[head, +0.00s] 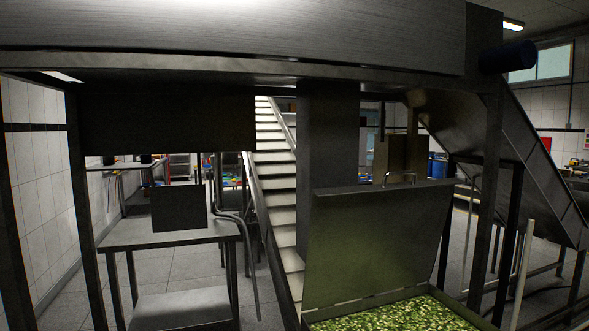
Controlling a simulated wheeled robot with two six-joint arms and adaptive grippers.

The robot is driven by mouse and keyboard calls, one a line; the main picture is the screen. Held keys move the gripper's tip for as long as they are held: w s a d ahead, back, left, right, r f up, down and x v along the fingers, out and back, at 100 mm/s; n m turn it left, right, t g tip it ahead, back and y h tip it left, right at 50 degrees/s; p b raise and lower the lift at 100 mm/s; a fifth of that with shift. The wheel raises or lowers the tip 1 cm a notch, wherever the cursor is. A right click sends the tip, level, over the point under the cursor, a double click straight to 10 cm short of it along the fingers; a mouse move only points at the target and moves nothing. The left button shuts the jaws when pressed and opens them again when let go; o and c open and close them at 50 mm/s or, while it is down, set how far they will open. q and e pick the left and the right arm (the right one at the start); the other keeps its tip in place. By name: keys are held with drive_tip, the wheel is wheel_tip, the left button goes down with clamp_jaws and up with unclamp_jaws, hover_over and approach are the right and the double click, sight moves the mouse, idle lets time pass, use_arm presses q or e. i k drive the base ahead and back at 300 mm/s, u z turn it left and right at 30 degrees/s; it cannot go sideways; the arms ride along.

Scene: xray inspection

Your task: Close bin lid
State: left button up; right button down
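The metal bin (345,311) stands low at the bottom right of centre in the head view, filled with chopped green pieces (405,315). Its lid (375,245) is open, standing up and leaning back from the bin's rear edge. A small curved handle (400,176) sits at the lid's top edge. The bin's front is cut off by the bottom of the picture. Neither of my grippers shows.
A large metal machine body (240,35) spans the top, on upright legs (88,200). A metal table (165,234) stands at the left. A stepped conveyor (280,190) rises behind the bin. A sloping chute (500,140) is at the right.

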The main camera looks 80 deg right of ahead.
sight(363, 241)
drive_tip(key=u, duration=0.6)
drive_tip(key=k, duration=1.85)
drive_tip(key=z, duration=1.65)
